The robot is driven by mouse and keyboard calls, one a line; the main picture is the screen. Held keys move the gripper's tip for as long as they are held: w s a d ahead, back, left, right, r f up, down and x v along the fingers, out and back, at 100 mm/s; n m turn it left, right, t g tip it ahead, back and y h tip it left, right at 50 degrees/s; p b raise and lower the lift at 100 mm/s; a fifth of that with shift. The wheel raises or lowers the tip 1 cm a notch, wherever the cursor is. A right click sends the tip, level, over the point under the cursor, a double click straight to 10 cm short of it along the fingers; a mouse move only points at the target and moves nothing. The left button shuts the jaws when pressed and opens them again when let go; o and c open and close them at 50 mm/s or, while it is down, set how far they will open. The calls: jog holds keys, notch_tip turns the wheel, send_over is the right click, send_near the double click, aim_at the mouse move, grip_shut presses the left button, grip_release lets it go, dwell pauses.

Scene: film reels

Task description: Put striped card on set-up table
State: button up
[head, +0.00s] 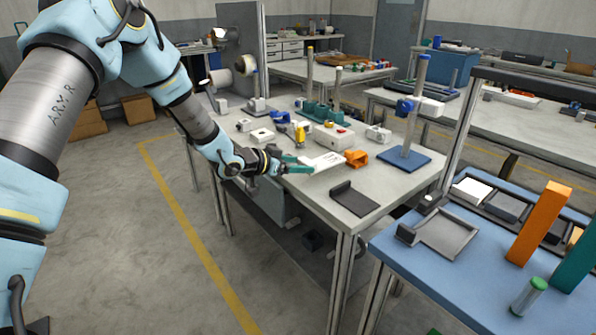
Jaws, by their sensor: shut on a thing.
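My gripper (298,165) has teal fingers and is at the left edge of a grey-white table (318,199). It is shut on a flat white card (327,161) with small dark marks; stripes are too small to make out. The card extends to the right from the fingers, over the table's near-left part. I cannot tell whether it touches the tabletop. No label shows which table is the set-up table.
An orange part (356,158) lies just right of the card, and a white box (335,137) behind it. A dark angled plate (354,199) lies nearer the front. A blue-based stand (404,158) is at the right. A blue-topped bench (405,267) stands at the front right.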

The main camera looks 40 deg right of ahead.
aim_at(297, 186)
jog(key=shift+f+p, duration=0.3)
jog(key=shift+f, duration=1.45)
jog(key=shift+f, duration=0.1)
jog(key=shift+f, duration=0.15)
jog(key=o, duration=1.3)
jog(key=shift+a+r, duration=0.15)
jog(key=shift+r, duration=0.15)
jog(key=b+v, duration=0.2)
jog(key=v, duration=0.9)
jog(key=shift+a+r, duration=0.1)
jog(key=shift+a, duration=0.25)
